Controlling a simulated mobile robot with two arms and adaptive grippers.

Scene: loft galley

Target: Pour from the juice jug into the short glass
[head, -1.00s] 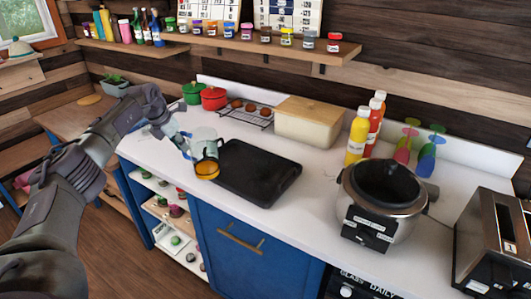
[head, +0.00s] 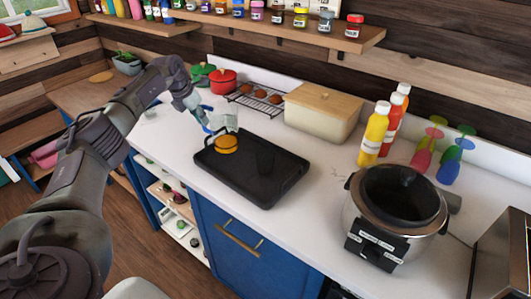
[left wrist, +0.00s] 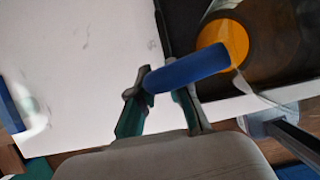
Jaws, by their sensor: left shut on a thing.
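The juice jug (head: 225,129) is clear, with a blue handle and orange juice low inside. It looks about upright over the back left part of the black tray; I cannot tell how far its base is above it. My left gripper (head: 205,128) is shut on the jug's handle. In the left wrist view the gripper (left wrist: 160,88) has its fingers around the blue handle (left wrist: 188,70), with the orange juice (left wrist: 222,43) beyond. I cannot make out the short glass for certain. My right gripper is out of view.
The black tray (head: 265,183) lies on the white counter. Behind it are a red pot (head: 223,82), a rack (head: 256,100) and a cream bin (head: 320,115). Bottles (head: 375,135) and a cooker (head: 395,215) stand to the right. The counter between tray and cooker is bare.

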